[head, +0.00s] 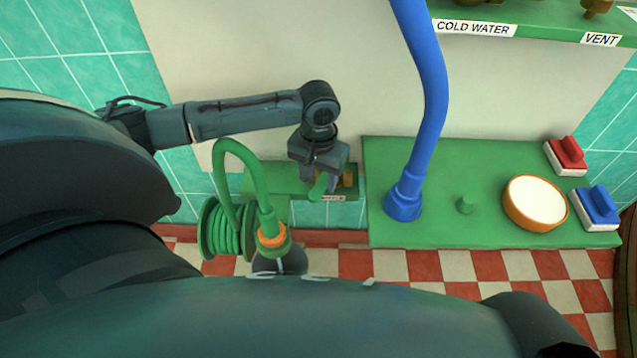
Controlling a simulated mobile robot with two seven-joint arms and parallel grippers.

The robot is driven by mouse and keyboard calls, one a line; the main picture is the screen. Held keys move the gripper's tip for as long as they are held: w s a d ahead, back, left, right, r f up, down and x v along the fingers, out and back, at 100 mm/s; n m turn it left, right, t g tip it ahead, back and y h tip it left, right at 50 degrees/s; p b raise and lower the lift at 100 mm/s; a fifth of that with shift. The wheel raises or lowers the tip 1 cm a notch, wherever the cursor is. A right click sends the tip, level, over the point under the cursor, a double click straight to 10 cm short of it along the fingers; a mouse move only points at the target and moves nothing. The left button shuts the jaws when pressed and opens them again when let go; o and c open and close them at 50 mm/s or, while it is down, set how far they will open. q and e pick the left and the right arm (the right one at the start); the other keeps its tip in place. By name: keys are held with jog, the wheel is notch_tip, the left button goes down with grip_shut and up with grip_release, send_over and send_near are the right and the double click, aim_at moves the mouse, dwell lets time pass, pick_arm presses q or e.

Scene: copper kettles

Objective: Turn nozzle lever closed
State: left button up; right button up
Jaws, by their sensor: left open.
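A small green lever (318,190) shows at the small green shelf (270,183) at middle left. A small label (333,198) sits on the shelf's front edge, too small to read. A brass-coloured part (347,179) shows just right of the lever. My left gripper (320,183) points down over the shelf, open, with its fingertips close around the lever's upper part. I cannot tell whether they touch it. The gripper hides the lever's base. My right gripper is not in view.
A green hose (225,160) on a reel (220,230) stands left of the lever. Right of it, a green bench (400,232) carries a thick blue pipe (430,100), a white-topped round dial (535,202), and red (568,153) and blue (597,205) switches. A checkered floor lies below.

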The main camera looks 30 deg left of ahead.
pick_arm(q)
jog(key=shift+f, duration=1.05)
grip_shut()
